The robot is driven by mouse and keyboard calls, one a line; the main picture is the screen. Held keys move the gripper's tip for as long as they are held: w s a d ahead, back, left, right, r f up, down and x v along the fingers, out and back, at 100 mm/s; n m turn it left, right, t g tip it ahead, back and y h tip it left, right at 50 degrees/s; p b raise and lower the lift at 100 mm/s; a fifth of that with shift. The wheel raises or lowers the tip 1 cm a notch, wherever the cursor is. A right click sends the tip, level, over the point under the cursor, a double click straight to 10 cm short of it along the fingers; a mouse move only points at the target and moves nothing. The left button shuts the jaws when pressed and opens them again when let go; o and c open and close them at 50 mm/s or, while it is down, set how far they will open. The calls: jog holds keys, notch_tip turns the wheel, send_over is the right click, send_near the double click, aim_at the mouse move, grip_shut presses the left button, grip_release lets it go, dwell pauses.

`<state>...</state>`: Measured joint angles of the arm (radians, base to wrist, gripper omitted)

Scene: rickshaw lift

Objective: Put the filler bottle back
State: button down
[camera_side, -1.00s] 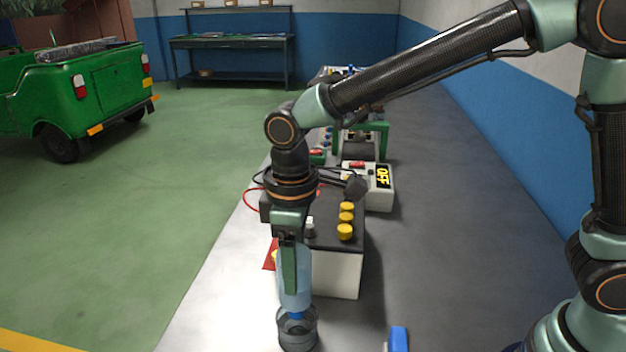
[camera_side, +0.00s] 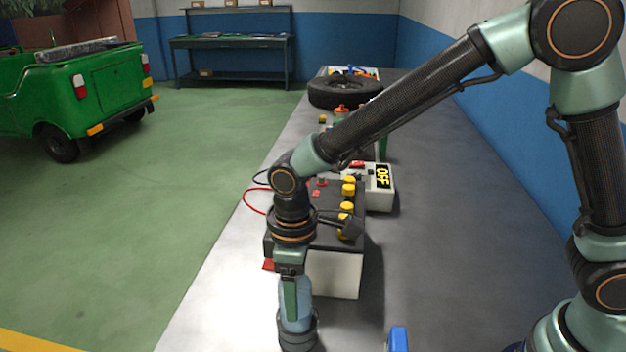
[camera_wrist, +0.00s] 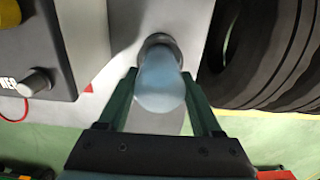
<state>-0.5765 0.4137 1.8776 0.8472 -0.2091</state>
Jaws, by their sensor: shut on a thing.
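The filler bottle (camera_side: 306,314) is pale blue and translucent. It stands upright in the side view, with its lower end inside a dark round holder (camera_side: 298,338) on the bench. My gripper (camera_side: 294,312) points straight down and is shut on the bottle. In the wrist view the bottle (camera_wrist: 160,85) sits between the two green fingers of my gripper (camera_wrist: 159,84), and the holder's dark rim (camera_wrist: 160,39) shows beyond it. The bottle's bottom is hidden, so I cannot tell whether it rests on the holder's floor.
A white battery (camera_side: 335,272) with a black top and yellow caps stands just behind the holder. A charger (camera_side: 381,190) reading OFF is farther back. A tyre (camera_side: 345,92) lies at the bench's far end. A blue object (camera_side: 398,340) is at front right.

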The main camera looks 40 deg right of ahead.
jog(key=shift+f, duration=0.25)
jog(key=shift+c, duration=0.3)
grip_release()
jog(key=shift+r, duration=0.1)
notch_tip(320, 180, up, 13)
jog(key=s+d+r+m+t, duration=0.1)
jog(key=s+d+m+t, duration=0.1)
jog(key=d, duration=0.9)
jog(key=s+d+r+m+t, duration=0.1)
jog(key=s+d+m+t, duration=0.2)
jog(key=d+m, duration=0.4)
jog(key=d, duration=0.4)
jog(key=shift+s+d+r+t, duration=0.2)
jog(key=shift+s+r+t, duration=0.1)
jog(key=shift+s+r, duration=0.1)
jog(key=shift+o, duration=0.3)
